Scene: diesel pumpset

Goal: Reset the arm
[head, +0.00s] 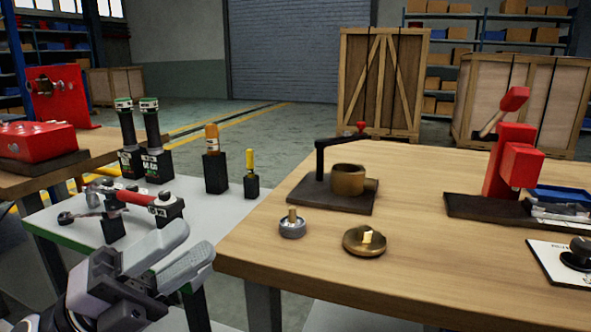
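My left gripper (190,240) is at the lower left, in front of the grey side table (225,222) and left of the wooden table's (440,250) near corner. Its two pale fingers lie side by side and point up and to the right. Nothing shows held between them, but whether they touch or stand slightly apart cannot be told. My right gripper is out of view.
A clamp fixture with a brass cup (348,180), a small knob part (292,224), a brass lid (365,241) and a red press (513,160) stand on the wooden table. Tools in black holders (215,172) and a red-handled tool (135,197) are on the side table.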

